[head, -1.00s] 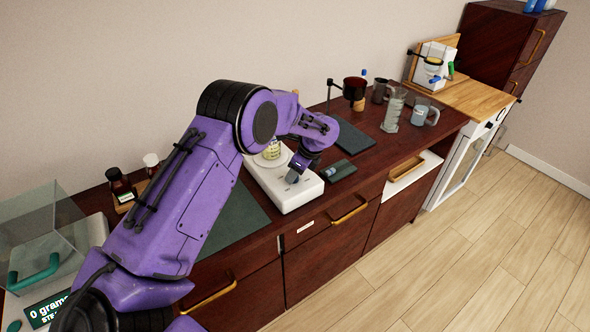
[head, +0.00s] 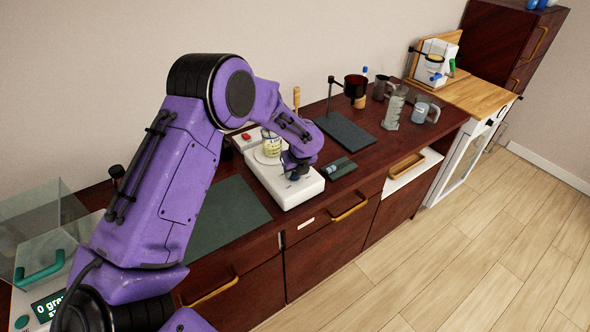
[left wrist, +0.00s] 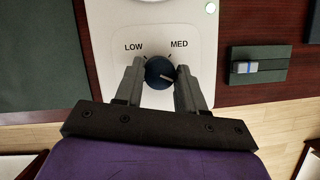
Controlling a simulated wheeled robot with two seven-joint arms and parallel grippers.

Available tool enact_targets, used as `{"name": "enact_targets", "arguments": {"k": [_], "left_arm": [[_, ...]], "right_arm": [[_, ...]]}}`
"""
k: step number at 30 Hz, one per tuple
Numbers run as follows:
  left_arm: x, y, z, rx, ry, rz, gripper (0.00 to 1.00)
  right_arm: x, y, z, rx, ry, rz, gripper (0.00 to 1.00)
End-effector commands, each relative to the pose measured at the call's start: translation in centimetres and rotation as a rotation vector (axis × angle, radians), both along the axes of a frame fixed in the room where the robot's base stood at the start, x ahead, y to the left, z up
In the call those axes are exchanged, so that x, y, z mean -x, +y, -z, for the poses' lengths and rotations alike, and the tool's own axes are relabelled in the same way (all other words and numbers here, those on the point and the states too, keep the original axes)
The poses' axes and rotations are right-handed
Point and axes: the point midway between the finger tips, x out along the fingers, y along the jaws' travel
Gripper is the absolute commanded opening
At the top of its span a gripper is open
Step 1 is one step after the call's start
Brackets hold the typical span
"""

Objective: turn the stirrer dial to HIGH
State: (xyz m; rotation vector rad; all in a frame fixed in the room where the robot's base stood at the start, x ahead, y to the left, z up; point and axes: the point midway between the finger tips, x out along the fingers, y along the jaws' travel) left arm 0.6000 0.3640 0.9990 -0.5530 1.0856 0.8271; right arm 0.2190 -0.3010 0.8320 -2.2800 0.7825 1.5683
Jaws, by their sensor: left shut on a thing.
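The stirrer (head: 297,192) is a white flat unit on the dark wood counter, with a glass beaker of yellowish content (head: 271,145) on its round plate. Its dark blue dial (left wrist: 159,72) sits on the front panel, with LOW printed at upper left and MED at upper right. No HIGH mark shows; the lower right of the dial is hidden by a finger. The dial's pale pointer line points right and slightly down, past MED. My left gripper (left wrist: 158,85) is shut on the dial, one finger on each side; it also shows in the head view (head: 296,172). My right gripper is out of view.
A small dark box with a slider (left wrist: 258,65) lies right of the stirrer. A dark green mat (head: 222,218) lies to its left.

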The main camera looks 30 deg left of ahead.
Motion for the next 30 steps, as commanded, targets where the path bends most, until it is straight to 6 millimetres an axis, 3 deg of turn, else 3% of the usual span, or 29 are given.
{"name": "enact_targets", "arguments": {"k": [18, 19, 21, 30], "left_arm": [[0.13, -0.03, 0.15, 0.001, 0.003, 0.041, 0.09], [0.13, -0.03, 0.15, 0.001, 0.003, 0.041, 0.46], [0.12, -0.02, 0.13, 0.001, 0.003, 0.041, 0.63], [0.07, -0.07, -0.19, 0.0, -0.001, 0.04, 0.63]], "right_arm": [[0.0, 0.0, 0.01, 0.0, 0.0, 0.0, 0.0], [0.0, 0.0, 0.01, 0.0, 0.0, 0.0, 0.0], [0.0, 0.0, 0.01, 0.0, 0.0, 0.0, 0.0], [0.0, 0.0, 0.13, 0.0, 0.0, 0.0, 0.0]]}}
